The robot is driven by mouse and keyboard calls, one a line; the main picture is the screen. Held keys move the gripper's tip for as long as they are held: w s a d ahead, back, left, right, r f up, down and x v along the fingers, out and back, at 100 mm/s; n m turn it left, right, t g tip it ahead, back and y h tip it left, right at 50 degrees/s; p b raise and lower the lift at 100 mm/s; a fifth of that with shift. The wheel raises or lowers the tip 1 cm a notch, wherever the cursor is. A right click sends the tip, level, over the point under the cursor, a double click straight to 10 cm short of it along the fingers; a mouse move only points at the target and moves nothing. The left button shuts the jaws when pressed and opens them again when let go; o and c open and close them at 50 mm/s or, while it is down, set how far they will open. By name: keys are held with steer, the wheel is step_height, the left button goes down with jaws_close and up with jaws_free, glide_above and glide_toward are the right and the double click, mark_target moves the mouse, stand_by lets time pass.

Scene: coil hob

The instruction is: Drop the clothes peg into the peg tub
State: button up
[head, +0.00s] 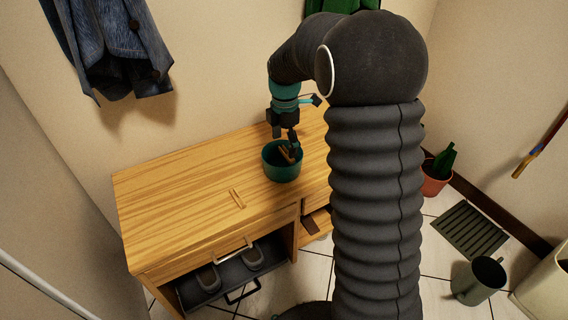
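A teal peg tub (281,173) stands on the wooden bench top. A wooden clothes peg (286,155) shows at the tub's mouth, tilted, beside my fingertips. I cannot tell whether it is held or rests in the tub. Another wooden peg-like piece (238,199) lies on the bench top, left of and nearer than the tub. My gripper (291,144) points down over the tub, its tips at about rim level. The fingers are small and dark here, so their opening is unclear. The tub's floor is mostly hidden.
Dark clothing (115,45) hangs on the wall. A potted plant (437,175), a dark green mat (468,230) and a bucket (478,280) stand right.

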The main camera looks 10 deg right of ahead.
stand_by(0.3)
step_height(320, 180, up, 12)
stand_by(0.6)
stand_by(0.3)
steer(key=shift+s+d+r+m+t+p, duration=0.15)
steer(key=shift+s+m+t, duration=0.8)
steer(key=shift+s+m, duration=3.4)
steer(key=shift+s+d+r+m+t+p, duration=0.15)
steer(key=shift+s+m+t, duration=0.75)
steer(key=shift+s+m, duration=3.45)
steer(key=shift+s+d+m+t+p, duration=0.15)
steer(key=shift+s+m+t, duration=1.35)
steer(key=shift+s, duration=5.15)
